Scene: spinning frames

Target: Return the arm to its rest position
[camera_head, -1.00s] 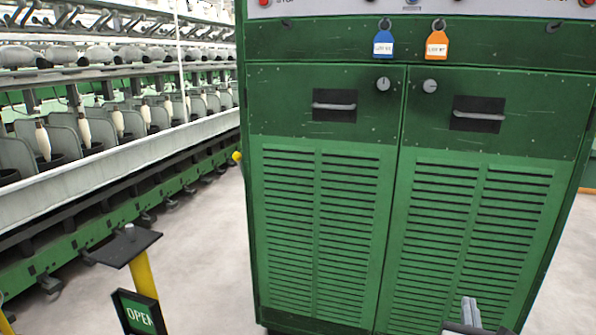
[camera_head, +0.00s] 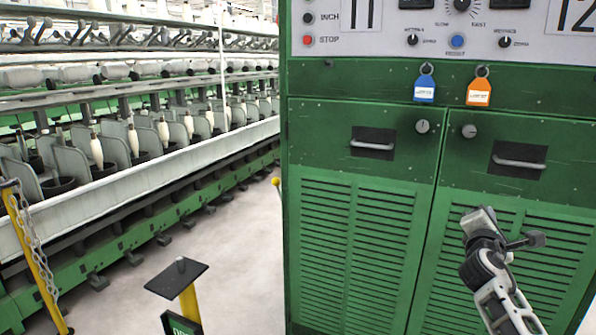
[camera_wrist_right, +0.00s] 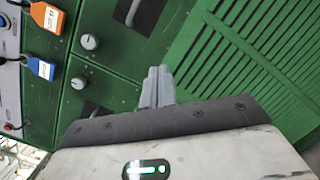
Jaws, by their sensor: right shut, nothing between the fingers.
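My right arm comes up from the lower right in the head view. Its gripper (camera_head: 478,219) is in front of the louvred right door of a green cabinet (camera_head: 350,255). The gripper points up and away from me. In the right wrist view the two fingers (camera_wrist_right: 158,86) are pressed together with nothing between them. They stand clear in front of the cabinet, though the exact gap cannot be told. My left gripper is not in view.
The cabinet has two handles, a blue tag (camera_head: 425,89), an orange tag (camera_head: 479,92) and a control panel (camera_head: 380,38). A spinning frame (camera_head: 150,185) runs along the left. A yellow post (camera_head: 189,299) and a yellow chain post (camera_head: 35,255) stand on the pale floor (camera_head: 235,250).

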